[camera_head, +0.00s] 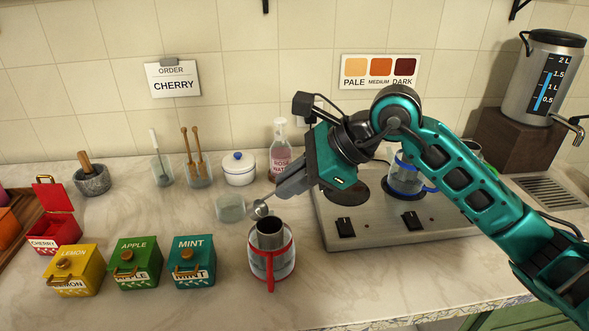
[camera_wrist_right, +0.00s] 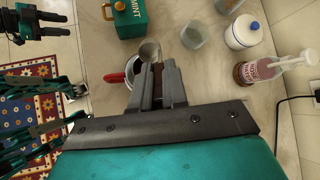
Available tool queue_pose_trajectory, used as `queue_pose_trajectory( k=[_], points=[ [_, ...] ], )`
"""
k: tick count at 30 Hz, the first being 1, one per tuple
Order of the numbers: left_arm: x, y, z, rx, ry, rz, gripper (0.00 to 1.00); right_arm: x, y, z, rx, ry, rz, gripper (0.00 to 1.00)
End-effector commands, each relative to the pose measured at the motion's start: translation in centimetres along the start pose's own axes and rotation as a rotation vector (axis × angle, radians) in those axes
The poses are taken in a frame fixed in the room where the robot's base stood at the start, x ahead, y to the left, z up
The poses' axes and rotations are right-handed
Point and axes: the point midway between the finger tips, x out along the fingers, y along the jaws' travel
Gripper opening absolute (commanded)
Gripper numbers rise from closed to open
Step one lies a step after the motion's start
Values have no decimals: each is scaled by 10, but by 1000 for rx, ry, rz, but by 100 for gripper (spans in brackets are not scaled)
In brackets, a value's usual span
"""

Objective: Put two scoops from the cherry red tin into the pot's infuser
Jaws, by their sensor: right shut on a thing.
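The cherry red tin (camera_head: 66,233) stands at the left of the counter in the head view with its lid up. The pot (camera_head: 284,265), clear-walled with a red handle and band, stands at front centre. A grey metal infuser (camera_head: 270,238) sits in its mouth. My right gripper (camera_head: 281,193) is shut on the handle of a scoop (camera_head: 260,209). The scoop's bowl is just above the infuser, toward its back-left rim. The bowl also shows in the wrist view (camera_wrist_right: 149,50); I cannot tell if it holds tea. My left gripper (camera_wrist_right: 58,23) is open and empty in the wrist view.
Yellow lemon (camera_head: 74,273), green apple (camera_head: 135,267) and teal mint (camera_head: 191,266) tins stand left of the pot. A glass cup (camera_head: 230,208) is close behind it. The stove (camera_head: 385,233) is to its right. A rose water bottle (camera_head: 281,160) and white jar (camera_head: 238,172) stand behind.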

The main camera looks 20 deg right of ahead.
Motion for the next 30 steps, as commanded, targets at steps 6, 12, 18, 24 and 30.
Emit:
queue_pose_trajectory(
  k=[6,12,18,24,30],
  points=[
    [-10,0,-14,0,-5,0,43,-2,-3,7,0,49,23,0],
    [-18,-1,-24,1,-9,1,43,-2,-6,14,-2,105,47,0],
    [-19,0,-26,3,-9,3,43,4,-11,24,-3,245,107,0],
    [-20,0,-25,5,-11,4,43,6,-16,37,-4,387,169,0],
    [-20,0,-26,6,-11,4,43,7,-22,49,-3,511,225,0]
  ],
)
